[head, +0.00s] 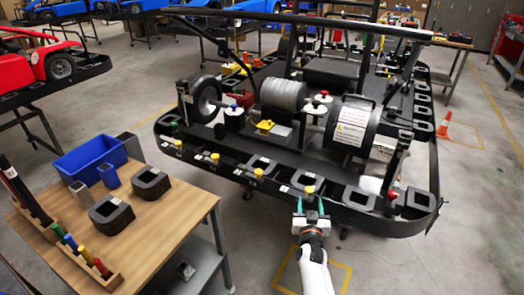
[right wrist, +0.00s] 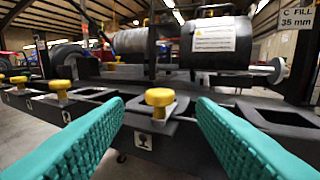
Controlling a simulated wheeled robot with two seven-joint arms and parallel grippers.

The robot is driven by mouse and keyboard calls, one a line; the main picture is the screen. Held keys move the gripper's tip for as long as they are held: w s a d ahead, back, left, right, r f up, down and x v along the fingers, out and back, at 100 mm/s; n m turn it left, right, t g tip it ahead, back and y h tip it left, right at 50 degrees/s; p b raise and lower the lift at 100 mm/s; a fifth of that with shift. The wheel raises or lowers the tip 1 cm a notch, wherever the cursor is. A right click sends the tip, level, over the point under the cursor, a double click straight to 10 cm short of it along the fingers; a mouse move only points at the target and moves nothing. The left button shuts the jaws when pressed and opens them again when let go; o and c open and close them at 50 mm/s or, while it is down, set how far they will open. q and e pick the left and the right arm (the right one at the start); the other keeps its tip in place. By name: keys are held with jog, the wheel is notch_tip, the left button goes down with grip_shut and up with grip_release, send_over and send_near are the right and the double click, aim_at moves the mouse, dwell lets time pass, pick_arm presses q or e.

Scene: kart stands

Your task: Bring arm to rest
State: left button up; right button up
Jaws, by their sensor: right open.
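My right gripper (head: 310,207) is open at the front edge of the black kart stand (head: 285,178). Its two teal fingers also frame the right wrist view (right wrist: 160,118), with nothing held between them. A yellow knob (head: 310,189) on the stand's rim is just beyond the fingertips. In the right wrist view this knob (right wrist: 160,97) shows between the fingers, on a small plate with a printed mark. Whether a finger touches it, I cannot tell. My left gripper is not in view.
A wooden table (head: 165,212) at the left holds a blue bin (head: 92,160), black square blocks (head: 111,213) and a rack of coloured-top pegs (head: 85,252). Grey floor (head: 420,265) is open at the front right. An orange cone (head: 444,125) stands beyond the stand.

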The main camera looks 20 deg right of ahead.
jog(key=s+a+f+n+g+y, duration=0.2)
jog(key=s+a+f, duration=0.25)
jog(key=f, duration=0.45)
jog(key=s+a+f+n+g+y+b, duration=0.1)
jog(key=s+a+f+g+y, duration=0.2)
jog(key=s+f, duration=0.45)
jog(key=s+a+f+n+g+y, duration=0.15)
jog(key=s+a+f, duration=0.3)
jog(key=f, duration=0.55)
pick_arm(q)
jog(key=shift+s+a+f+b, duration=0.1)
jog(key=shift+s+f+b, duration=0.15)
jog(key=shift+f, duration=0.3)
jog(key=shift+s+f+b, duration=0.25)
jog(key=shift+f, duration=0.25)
pick_arm(e)
jog(key=s+f+n+g, duration=0.1)
jog(key=s+f, duration=0.4)
jog(key=s, duration=0.7)
jog(key=s+a+f+n+g+y, duration=0.1)
jog(key=s+f+g, duration=0.3)
jog(key=s, duration=0.8)
jog(key=s+a+f+n+g, duration=0.1)
jog(key=s+f+g, duration=0.2)
jog(key=s, duration=0.9)
notch_tip(320, 180, down, 4)
jog(key=shift+a+r+y, duration=0.15)
jog(key=shift+r+y, duration=0.05)
jog(key=shift+y, duration=0.15)
